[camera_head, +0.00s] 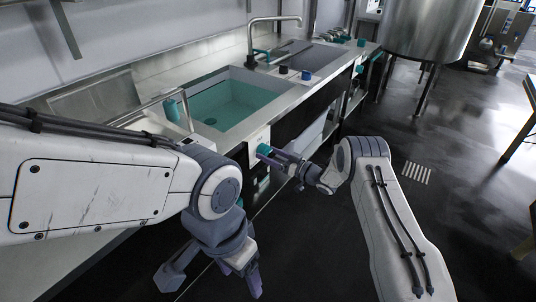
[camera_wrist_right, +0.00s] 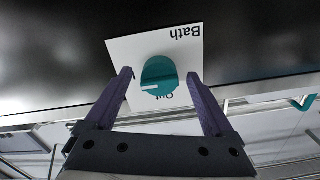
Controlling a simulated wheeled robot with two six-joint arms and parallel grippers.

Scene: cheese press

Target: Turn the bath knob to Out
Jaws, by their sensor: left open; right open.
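The bath knob (camera_head: 263,149) is a round teal knob on a white plate on the front of the sink counter. In the right wrist view the knob (camera_wrist_right: 159,73) sits on its white plate (camera_wrist_right: 125,52), with "Bath" and "Out" printed upside down. Its white pointer line lies at the knob's lower left, beside the partly covered "Out". My right gripper (camera_wrist_right: 159,76) is open, with one finger on each side of the knob; I cannot tell if they touch it. My left gripper (camera_head: 212,278) is open and empty, low in front of the counter.
A sink basin with teal liquid (camera_head: 226,103) is set in the counter, with a faucet (camera_head: 272,20) behind it. Dark and blue knobs (camera_head: 306,75) stand on the counter's edge. A large steel vat (camera_head: 432,28) stands at the back right.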

